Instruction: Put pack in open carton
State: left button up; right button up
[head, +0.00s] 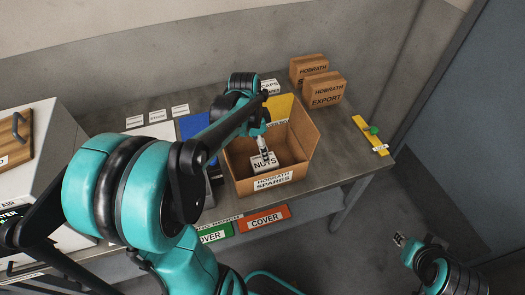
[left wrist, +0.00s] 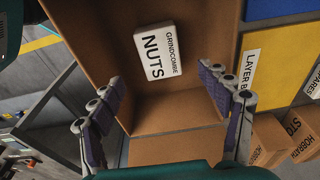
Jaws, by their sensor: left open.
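The open carton (head: 238,178), brown cardboard labelled HOBRATH SPARES, stands on the grey bench in the head view. A white pack (head: 264,164) marked NUTS lies inside it. In the left wrist view the pack (left wrist: 158,51) lies inside the carton (left wrist: 165,113), clear of both fingers. My left gripper (head: 263,150) reaches down over the carton. In the wrist view the left gripper (left wrist: 162,80) has its purple-padded fingers spread wide with nothing between them. My right gripper (head: 403,241) is low at the lower right, away from the bench; its jaws are too small to read.
Closed brown boxes (head: 326,91) stand behind the carton at the right. A yellow panel (head: 280,107) and a blue panel (head: 196,125) lie beside and behind it. Green and red COVER signs (head: 264,219) are along the bench front.

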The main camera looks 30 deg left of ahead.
pick_arm(q)
jog(key=s+d+r+n+t, duration=0.2)
jog(key=s+d+n+t, duration=0.1)
jog(key=s+d+n, duration=0.1)
jog(key=s+d+r+n+t+y, duration=0.1)
jog(key=s+d+r+n+t, duration=0.1)
jog(key=d, duration=0.5)
jog(key=shift+s+d+r+n+t, duration=0.4)
jog(key=shift+s+n, duration=0.6)
jog(key=shift+s, duration=0.85)
jog(key=shift+r, duration=0.1)
